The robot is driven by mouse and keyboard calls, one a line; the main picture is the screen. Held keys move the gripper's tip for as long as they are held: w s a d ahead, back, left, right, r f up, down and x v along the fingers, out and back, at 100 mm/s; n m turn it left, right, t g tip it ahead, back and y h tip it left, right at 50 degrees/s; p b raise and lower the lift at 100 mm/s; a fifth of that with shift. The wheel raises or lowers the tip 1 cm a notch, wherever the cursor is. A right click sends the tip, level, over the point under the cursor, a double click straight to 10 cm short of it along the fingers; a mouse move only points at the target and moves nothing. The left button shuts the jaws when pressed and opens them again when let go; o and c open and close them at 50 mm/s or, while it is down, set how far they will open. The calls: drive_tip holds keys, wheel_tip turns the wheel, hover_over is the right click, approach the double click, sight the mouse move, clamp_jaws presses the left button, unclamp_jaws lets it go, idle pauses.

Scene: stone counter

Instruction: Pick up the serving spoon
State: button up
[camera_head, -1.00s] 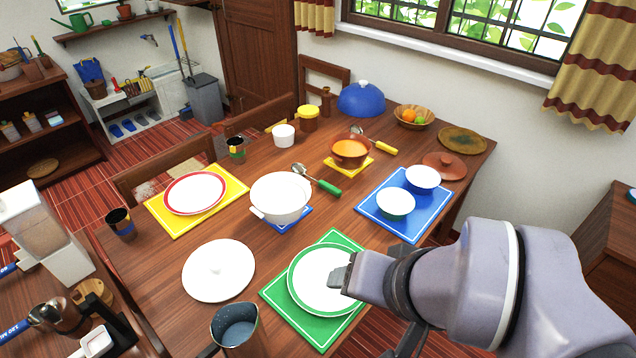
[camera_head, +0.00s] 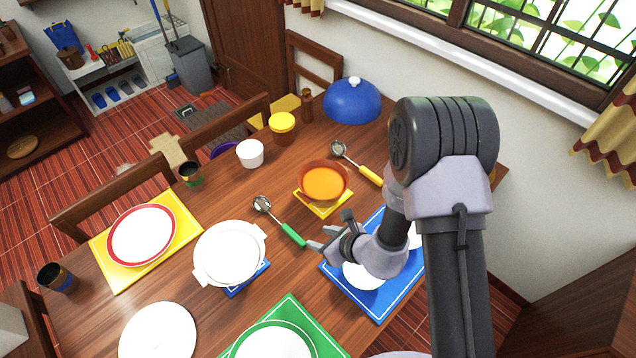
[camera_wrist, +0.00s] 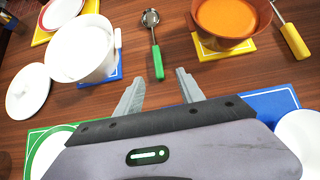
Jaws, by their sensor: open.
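A serving spoon with a green handle (camera_head: 293,235) lies on the wooden table between the white pot and the orange-filled pot. In the wrist view, this green-handled spoon (camera_wrist: 157,62) points its handle end toward my gripper. A second spoon with a yellow handle (camera_head: 369,175) lies beyond the orange-filled pot; it also shows at the wrist view's upper right (camera_wrist: 293,41). My gripper (camera_head: 318,239) is open and empty, close to the green handle's end. In the wrist view the two fingers of my gripper (camera_wrist: 159,75) stand either side of the line of that handle. I see no contact.
The white pot (camera_head: 228,254) stands left of the green-handled spoon, and the orange-filled pot (camera_head: 323,183) stands right of it on a yellow mat. A blue mat (camera_head: 378,306) with bowls lies under my arm. Bare wood surrounds the spoon.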

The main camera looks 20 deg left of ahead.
sight(290, 231)
drive_tip(key=b+x, duration=0.1)
drive_tip(key=x, duration=0.4)
drive_tip(key=b+x, duration=0.1)
drive_tip(key=x, duration=0.5)
drive_tip(key=b+x, duration=0.2)
drive_tip(key=x, duration=0.4)
drive_tip(key=shift+s+a+r, duration=0.1)
drive_tip(key=shift+s+a, duration=0.15)
drive_tip(key=shift+a, duration=0.25)
drive_tip(key=shift+r, duration=0.1)
clamp_jaws()
